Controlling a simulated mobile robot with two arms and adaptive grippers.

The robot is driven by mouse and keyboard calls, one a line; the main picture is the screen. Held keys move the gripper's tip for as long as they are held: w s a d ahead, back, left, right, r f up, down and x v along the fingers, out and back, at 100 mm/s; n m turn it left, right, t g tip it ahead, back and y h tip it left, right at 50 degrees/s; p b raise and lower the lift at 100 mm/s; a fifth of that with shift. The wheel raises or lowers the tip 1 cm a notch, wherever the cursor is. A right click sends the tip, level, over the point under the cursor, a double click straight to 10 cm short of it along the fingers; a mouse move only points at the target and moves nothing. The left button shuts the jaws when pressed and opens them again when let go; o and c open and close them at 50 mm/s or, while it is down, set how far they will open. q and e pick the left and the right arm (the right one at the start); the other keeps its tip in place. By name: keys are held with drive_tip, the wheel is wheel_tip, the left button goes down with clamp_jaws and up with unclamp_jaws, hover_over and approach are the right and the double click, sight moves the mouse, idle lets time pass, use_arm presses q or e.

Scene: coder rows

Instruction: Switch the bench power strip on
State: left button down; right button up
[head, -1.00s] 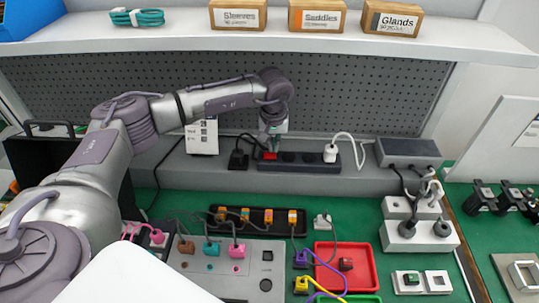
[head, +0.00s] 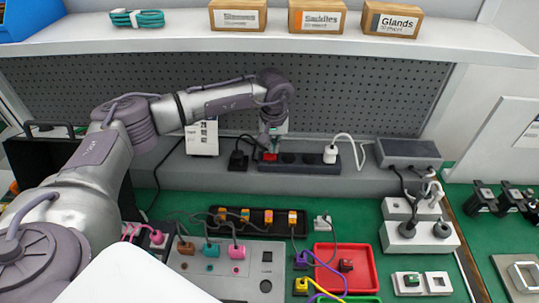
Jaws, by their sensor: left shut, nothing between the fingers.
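The black power strip (head: 312,162) lies on the grey ledge at the back of the bench. A red switch (head: 270,157) shows at its left end. A white plug (head: 330,154) sits in its right end and a black plug or adapter (head: 239,159) stands just left of it. My left gripper (head: 271,148) points down at the red switch, shut and empty, with its tips at or just above it. I cannot tell whether they touch, and the tips partly hide the switch. My right gripper is not in view.
A grey box (head: 408,152) stands right of the strip. In front are a panel with coloured plugs (head: 225,270), a black rack of orange connectors (head: 262,230), a red tray (head: 330,280) and white socket blocks (head: 420,237). A shelf (head: 300,42) with labelled boxes overhangs the back.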

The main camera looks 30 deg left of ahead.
sight(273, 156)
use_arm(q)
drive_tip(key=shift+f+b, duration=0.95)
drive_tip(key=shift+f, duration=0.15)
idle(0.5)
drive_tip(key=shift+r, duration=0.1)
drive_tip(key=shift+r+p, duration=0.65)
drive_tip(key=shift+r, duration=0.25)
drive_tip(key=shift+r+p, duration=1.25)
drive_tip(key=shift+r, duration=1.35)
drive_tip(key=shift+f, duration=0.1)
